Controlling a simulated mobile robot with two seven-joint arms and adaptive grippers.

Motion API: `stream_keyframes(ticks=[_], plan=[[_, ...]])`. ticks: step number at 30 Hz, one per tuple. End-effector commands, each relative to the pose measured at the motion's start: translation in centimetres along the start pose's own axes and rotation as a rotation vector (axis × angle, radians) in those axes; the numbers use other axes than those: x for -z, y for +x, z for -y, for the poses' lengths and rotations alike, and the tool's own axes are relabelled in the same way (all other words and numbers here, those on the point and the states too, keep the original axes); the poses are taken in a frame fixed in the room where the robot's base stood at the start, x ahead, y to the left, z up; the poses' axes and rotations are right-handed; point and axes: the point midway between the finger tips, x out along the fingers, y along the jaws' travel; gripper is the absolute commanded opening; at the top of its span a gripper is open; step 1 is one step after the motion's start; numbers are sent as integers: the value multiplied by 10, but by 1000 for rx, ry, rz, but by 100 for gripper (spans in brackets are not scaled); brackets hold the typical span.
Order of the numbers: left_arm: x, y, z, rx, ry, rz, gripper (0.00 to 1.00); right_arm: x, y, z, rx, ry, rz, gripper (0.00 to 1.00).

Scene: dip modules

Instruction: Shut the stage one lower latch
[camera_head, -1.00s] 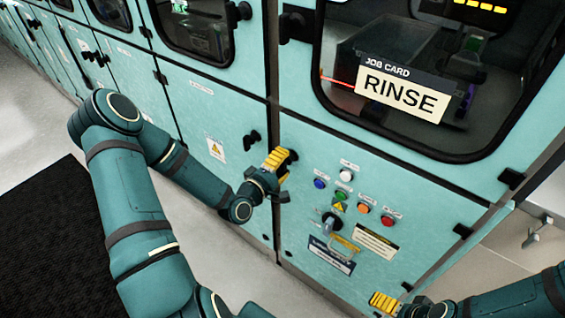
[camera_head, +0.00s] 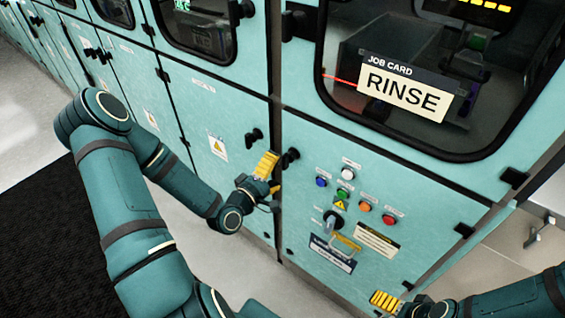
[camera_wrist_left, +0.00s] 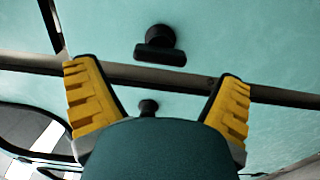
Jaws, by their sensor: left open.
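Two black latch handles sit on the lower teal doors, one each side of the dark upright seam. The right-hand latch (camera_head: 291,155) is just right of my left gripper (camera_head: 268,165), and the left-hand latch (camera_head: 252,137) is up and left of it. I cannot tell which is the stage one latch. In the left wrist view a black T-shaped latch (camera_wrist_left: 160,45) stands beyond the spread yellow fingers, and a smaller black knob (camera_wrist_left: 148,107) shows between them. My left gripper is open and empty. My right gripper (camera_head: 384,300) shows at the bottom; its opening is unclear.
Right of the latches are coloured push buttons (camera_head: 343,195), a rotary switch (camera_head: 331,222) and label plates (camera_head: 332,253). Above is a window with a RINSE job card (camera_head: 403,93). A black mat (camera_head: 50,250) lies on the floor at left.

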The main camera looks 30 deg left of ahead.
Motion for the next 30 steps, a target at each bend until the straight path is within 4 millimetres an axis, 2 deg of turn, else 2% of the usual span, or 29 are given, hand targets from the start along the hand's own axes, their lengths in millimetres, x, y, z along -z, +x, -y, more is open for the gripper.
stream_keyframes(ticks=[3,9,26,30], plan=[[1,-18,0,2,0,-2,94,0,0,0,0,0,0,100],[0,-32,0,0,-1,-1,94,0,0,0,0,0,0,100],[-1,-33,0,2,1,2,94,0,0,0,0,0,0,100],[-17,-24,13,69,43,40,94,0,0,0,0,0,0,100]])
